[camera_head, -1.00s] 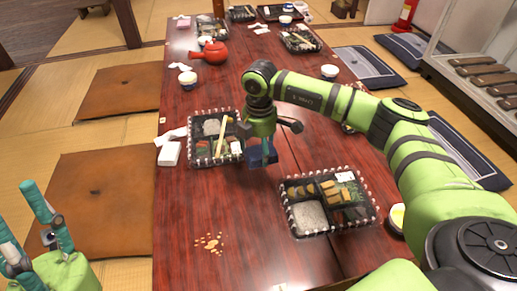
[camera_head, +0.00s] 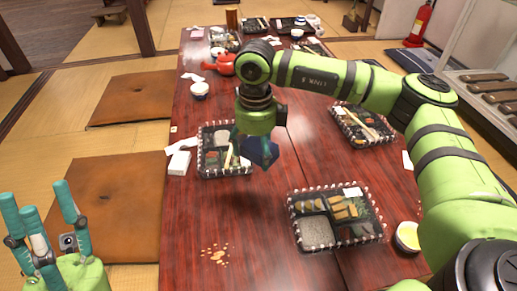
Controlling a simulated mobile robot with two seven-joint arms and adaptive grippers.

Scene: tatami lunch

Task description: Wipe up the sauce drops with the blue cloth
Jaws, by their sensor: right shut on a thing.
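The sauce drops (camera_head: 217,254) are a small cluster of orange spots on the bare red-brown table (camera_head: 190,225), near its front left. The blue cloth (camera_head: 262,150) is a dark blue piece in the middle of the table, beside a bento box. My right gripper (camera_head: 262,160) is shut on the blue cloth, with its fingers pointing down; my arm partly hides them. The cloth is behind and to the right of the drops, apart from them. My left gripper (camera_head: 48,225) is at the lower left, off the table, with its teal fingers spread apart and empty.
A bento box (camera_head: 212,160) stands just left of the cloth, and another (camera_head: 335,220) to the right of the drops. A cup (camera_head: 407,236) stands at the right edge. The table around the drops is clear.

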